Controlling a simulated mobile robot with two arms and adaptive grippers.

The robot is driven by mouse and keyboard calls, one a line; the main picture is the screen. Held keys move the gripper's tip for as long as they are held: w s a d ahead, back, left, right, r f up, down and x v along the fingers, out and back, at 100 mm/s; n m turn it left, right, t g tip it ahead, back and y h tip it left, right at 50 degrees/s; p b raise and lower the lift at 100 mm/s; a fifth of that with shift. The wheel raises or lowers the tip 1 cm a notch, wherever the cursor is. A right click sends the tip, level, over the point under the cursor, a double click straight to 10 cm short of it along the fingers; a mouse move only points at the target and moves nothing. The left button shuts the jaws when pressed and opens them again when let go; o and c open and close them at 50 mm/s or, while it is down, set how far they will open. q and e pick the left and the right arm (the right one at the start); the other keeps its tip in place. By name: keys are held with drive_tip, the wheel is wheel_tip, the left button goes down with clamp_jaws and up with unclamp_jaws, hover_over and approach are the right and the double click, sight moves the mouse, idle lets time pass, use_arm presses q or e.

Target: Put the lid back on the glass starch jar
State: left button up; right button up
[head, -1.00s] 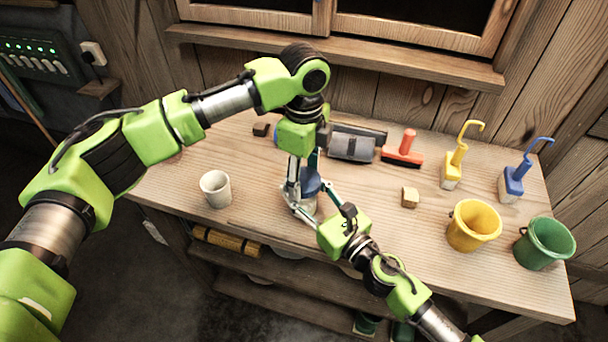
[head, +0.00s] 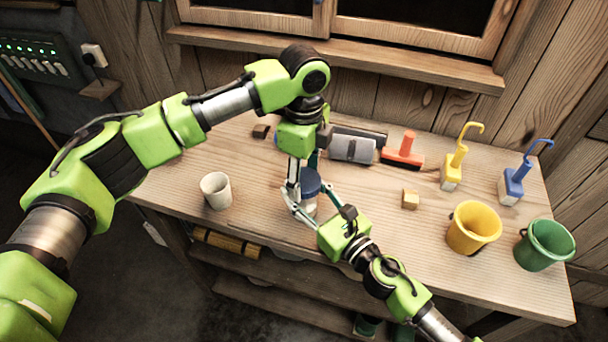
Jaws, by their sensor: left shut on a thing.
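The glass starch jar (head: 308,206) stands on the wooden workbench near the middle, largely hidden by my grippers. The blue lid (head: 310,183) is at the top of the jar; I cannot tell whether it is fully seated. My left gripper (head: 304,182) points down from above and is shut on the lid. My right gripper (head: 300,208) comes in from the lower right, with its fingers around the jar at its lower part. Whether those fingers press on the glass is too small to tell.
A white cup (head: 216,190) stands left of the jar. Behind are a grey roller-like block (head: 352,148) and a red-handled squeegee (head: 404,152).

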use_arm(q)
drive_tip(key=shift+s+a+f, duration=0.1)
drive_tip(key=shift+f, duration=0.6)
drive_tip(key=shift+c, duration=0.3)
use_arm(e)
drive_tip(key=shift+s+a+r, duration=0.1)
use_arm(q)
drive_tip(key=shift+f, duration=0.2)
use_arm(e)
drive_tip(key=shift+s+a+r, duration=0.1)
use_arm(q)
drive_tip(key=shift+r, duration=0.35)
drive_tip(key=shift+c, duration=0.2)
drive_tip(key=shift+r, duration=0.45)
use_arm(e)
drive_tip(key=shift+w+d, duration=0.2)
use_arm(q)
drive_tip(key=shift+f, duration=0.3)
idle(0.4)
drive_tip(key=shift+o, duration=0.2)
drive_tip(key=shift+a+f, duration=0.1)
drive_tip(key=shift+f, duration=0.45)
use_arm(e)
drive_tip(key=shift+s+a, duration=0.2)
use_arm(q)
drive_tip(key=o, duration=0.6)
drive_tip(key=shift+o, duration=0.2)
use_arm(e)
drive_tip(key=shift+d, duration=0.1)
